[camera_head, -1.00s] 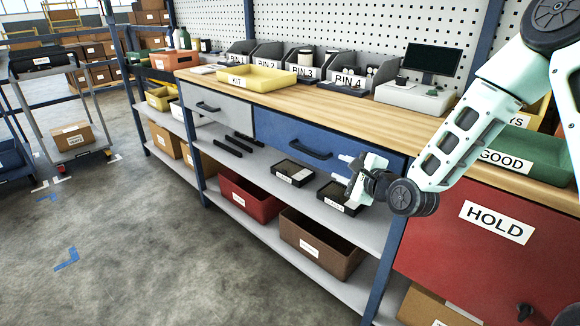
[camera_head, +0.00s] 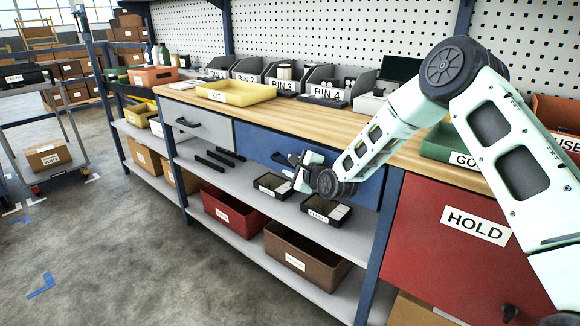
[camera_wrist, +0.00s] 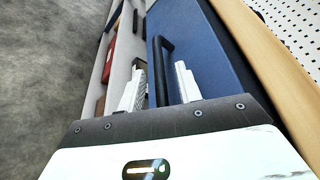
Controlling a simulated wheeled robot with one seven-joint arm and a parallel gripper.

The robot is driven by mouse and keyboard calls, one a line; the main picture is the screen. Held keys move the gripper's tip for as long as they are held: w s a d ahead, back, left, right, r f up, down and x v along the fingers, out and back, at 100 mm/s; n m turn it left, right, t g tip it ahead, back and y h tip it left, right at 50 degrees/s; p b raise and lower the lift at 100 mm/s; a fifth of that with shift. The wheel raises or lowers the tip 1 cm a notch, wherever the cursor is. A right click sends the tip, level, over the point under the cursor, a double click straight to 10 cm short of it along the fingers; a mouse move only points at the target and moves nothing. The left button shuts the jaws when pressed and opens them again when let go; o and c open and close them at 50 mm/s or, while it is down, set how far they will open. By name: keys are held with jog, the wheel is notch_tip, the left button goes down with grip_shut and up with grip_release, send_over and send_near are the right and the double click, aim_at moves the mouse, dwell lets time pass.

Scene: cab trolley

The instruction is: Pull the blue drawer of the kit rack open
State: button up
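The blue drawer (camera_head: 258,143) sits under the wooden worktop, its front flush with the rack, so it looks closed. Its dark bar handle (camera_wrist: 160,62) stands out from the blue front in the wrist view. In the head view my gripper (camera_head: 286,168) is at the drawer front and hides part of the handle. In the wrist view my gripper (camera_wrist: 159,72) is open, with its two pale fingers on either side of the handle's near part. I see gaps between the fingers and the handle; contact cannot be told.
A grey drawer (camera_head: 205,128) is left of the blue one. Below is a shelf with black trays (camera_head: 272,186), then a red bin (camera_head: 232,212) and a brown bin (camera_head: 300,258). A red HOLD panel (camera_head: 430,250) stands right.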

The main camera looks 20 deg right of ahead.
jog(key=shift+w+a+f, duration=0.15)
jog(key=shift+w, duration=0.4)
grip_shut()
jog(key=shift+s+a, duration=0.1)
jog(key=shift+a, duration=0.05)
jog(key=s+a+b, duration=0.1)
jog(key=s+a, duration=0.8)
jog(key=a, duration=0.3)
jog(key=s+a+b, duration=0.2)
jog(key=s+a, duration=0.7)
jog(key=a, duration=0.4)
jog(key=shift+s, duration=0.1)
grip_release()
